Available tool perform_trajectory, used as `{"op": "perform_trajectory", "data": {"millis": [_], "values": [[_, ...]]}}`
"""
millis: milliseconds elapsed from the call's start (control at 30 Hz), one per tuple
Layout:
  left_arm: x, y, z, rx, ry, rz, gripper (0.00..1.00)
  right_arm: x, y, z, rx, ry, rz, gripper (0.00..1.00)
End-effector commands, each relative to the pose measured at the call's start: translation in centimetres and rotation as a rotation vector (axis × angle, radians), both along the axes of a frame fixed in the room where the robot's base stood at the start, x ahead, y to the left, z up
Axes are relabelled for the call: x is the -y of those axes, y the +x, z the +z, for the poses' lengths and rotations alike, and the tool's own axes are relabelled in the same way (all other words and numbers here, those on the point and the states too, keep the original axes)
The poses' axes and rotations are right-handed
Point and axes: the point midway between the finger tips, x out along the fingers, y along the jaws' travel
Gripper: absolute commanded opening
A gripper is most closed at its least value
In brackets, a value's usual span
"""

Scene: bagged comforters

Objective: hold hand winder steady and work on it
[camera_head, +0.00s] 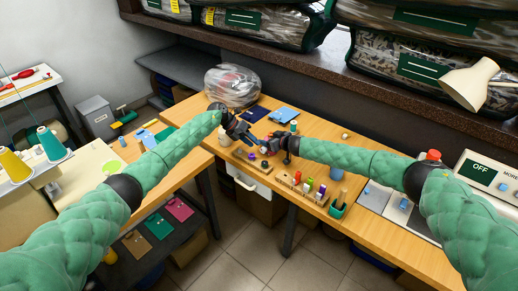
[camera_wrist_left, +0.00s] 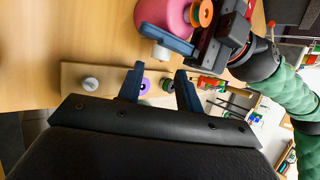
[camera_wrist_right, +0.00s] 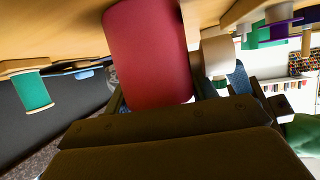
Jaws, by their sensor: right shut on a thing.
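The hand winder (camera_wrist_right: 148,50) appears to be the pinkish-red body filling the middle of the right wrist view. It also shows at the top of the left wrist view (camera_wrist_left: 163,14), with an orange round part beside it. My right gripper (camera_head: 268,149) is shut on it, with its fingers partly hidden behind the body. A pale round part (camera_wrist_right: 216,56) sits beside the body near one finger. My left gripper (camera_wrist_left: 160,88) is open and empty, close to the right gripper above the bench. Its fingertips point toward a wooden strip with spools.
A bagged bundle (camera_head: 232,85) lies behind the grippers. A lamp (camera_head: 470,84) and a control box (camera_head: 485,172) stand at right. Bagged comforters fill the shelf above.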

Motion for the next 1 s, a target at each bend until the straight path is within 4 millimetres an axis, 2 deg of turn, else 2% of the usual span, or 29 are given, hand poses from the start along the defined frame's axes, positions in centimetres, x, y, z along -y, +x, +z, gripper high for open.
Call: {"op": "perform_trajectory", "data": {"millis": [100, 300, 733, 900, 1000], "values": [[1.5, -0.1, -1.5, -0.001, 0.0, -0.001, 0.35, 0.0, 0.0, -0.1, -0.001, -0.001, 0.0, 0.34], [2.9, -0.1, -3.1, -0.001, -0.001, 0.0, 0.35, 0.0, 0.0, -0.1, -0.001, -0.001, 0.0, 0.34], [3.4, -0.1, -3.6, 0.001, 0.0, 0.001, 0.35, 0.0, 0.0, -0.1, -0.001, -0.001, 0.0, 0.34], [3.3, -0.1, -3.6, 0.001, 0.0, 0.001, 0.03, 0.0, 0.0, -0.1, -0.001, -0.001, 0.0, 0.34], [3.3, -0.1, -3.6, 0.002, 0.002, 0.001, 0.03, 0.0, 0.0, -0.1, -0.001, -0.001, 0.0, 0.34]]}}
